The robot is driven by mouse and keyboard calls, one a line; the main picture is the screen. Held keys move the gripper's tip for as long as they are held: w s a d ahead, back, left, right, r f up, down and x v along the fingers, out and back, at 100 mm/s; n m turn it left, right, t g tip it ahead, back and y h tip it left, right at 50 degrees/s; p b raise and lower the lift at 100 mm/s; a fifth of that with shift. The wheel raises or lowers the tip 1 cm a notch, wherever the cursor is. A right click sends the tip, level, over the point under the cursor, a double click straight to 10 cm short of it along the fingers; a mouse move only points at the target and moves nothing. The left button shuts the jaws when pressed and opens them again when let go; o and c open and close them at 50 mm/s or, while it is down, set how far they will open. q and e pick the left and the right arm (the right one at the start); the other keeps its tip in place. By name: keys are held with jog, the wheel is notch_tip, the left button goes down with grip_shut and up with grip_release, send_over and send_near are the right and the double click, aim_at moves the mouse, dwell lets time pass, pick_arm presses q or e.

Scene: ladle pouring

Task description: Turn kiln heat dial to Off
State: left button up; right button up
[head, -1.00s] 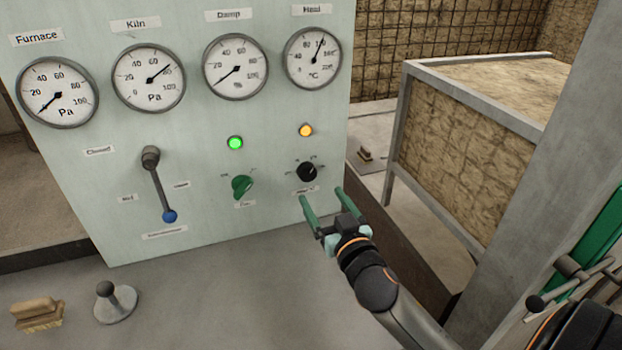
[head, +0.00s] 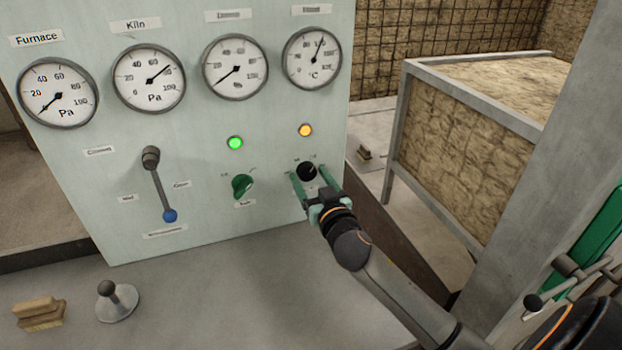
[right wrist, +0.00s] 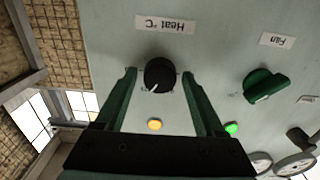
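The black heat dial (head: 306,171) is on the pale green panel, below the lit orange lamp (head: 305,130). In the right wrist view the dial (right wrist: 159,74) has a white pointer mark and a label reading "Heat °C" (right wrist: 165,24). My right gripper (head: 307,173) is open, its green fingers on either side of the dial. In the right wrist view the fingers (right wrist: 160,76) stand apart from the dial, with gaps on both sides. The heat gauge (head: 312,58) is at the panel's upper right. My left gripper is not in view.
The green fan dial (head: 242,186) and a lit green lamp (head: 235,143) are left of my gripper. A brush (head: 39,313) and a round-based knob (head: 116,302) sit on the grey ledge. A framed block (head: 455,150) stands right.

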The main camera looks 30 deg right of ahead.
grip_shut()
dwell(0.3)
